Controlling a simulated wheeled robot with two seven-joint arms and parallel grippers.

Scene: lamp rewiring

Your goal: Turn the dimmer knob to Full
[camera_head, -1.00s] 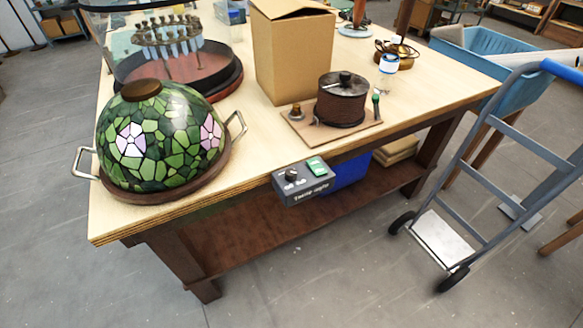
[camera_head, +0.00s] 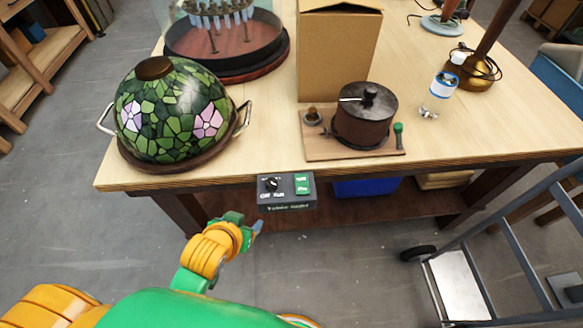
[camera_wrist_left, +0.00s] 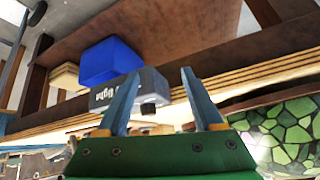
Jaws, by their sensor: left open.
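The dimmer box (camera_head: 287,205) is a dark grey control box on the table's front edge. Its black dimmer knob (camera_head: 270,184) is on the left of its top, above small "Off" and "Full" lettering. The way the knob points is too small to tell. My left gripper (camera_head: 257,228) is in front of and below the box, apart from it. In the left wrist view, my left gripper's blue-grey fingers (camera_wrist_left: 160,75) are spread and empty, with the box (camera_wrist_left: 155,83) beyond and the knob (camera_wrist_left: 149,108) showing between them. My right gripper is out of view.
A green switch (camera_head: 302,184) is beside the knob. A stained-glass shade (camera_head: 165,118) with metal handles stands left on the table (camera_head: 265,140). A winding device (camera_head: 365,115), a cardboard box (camera_head: 338,60) and a bottle (camera_head: 440,90) stand behind. A hand truck (camera_head: 500,240) is at right.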

